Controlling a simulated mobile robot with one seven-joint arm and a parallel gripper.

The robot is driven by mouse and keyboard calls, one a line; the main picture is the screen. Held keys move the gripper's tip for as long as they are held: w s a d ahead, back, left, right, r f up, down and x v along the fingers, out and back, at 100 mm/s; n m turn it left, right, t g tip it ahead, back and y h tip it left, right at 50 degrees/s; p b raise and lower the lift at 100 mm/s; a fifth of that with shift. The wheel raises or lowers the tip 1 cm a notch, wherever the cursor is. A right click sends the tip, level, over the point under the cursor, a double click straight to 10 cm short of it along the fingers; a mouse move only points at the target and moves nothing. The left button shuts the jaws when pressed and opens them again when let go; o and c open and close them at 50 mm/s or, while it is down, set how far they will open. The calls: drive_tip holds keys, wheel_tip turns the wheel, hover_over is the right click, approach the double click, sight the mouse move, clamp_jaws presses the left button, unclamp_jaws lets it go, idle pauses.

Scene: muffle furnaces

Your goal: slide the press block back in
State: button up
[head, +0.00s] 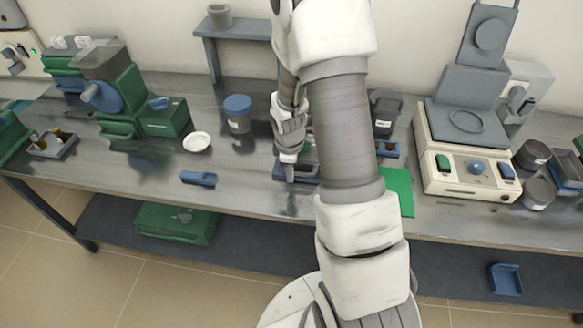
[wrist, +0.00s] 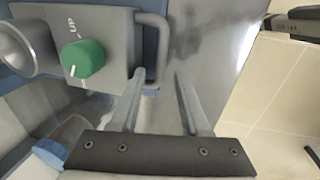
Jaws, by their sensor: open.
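The press block (wrist: 105,50) is a grey block with a green knob (wrist: 83,60) on top and a dark bar handle (wrist: 163,40) on its right side, in the upper left of the wrist view. My gripper (wrist: 160,74) is open, its two fingers pointing at the handle. The near end of the handle appears between the fingertips; I cannot tell whether they touch it. In the head view my gripper (head: 289,172) points down at the bench beside a dark blue base (head: 281,173), largely hidden by my arm.
A blue-lidded jar (head: 237,112) and a white dish (head: 197,142) stand left of my gripper. A blue scoop (head: 198,179) lies near the bench's front edge. A green mat (head: 401,190) and a cream hot-plate unit (head: 463,178) are to the right. Bare bench lies in front.

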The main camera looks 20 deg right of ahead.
clamp_jaws()
idle(1.4)
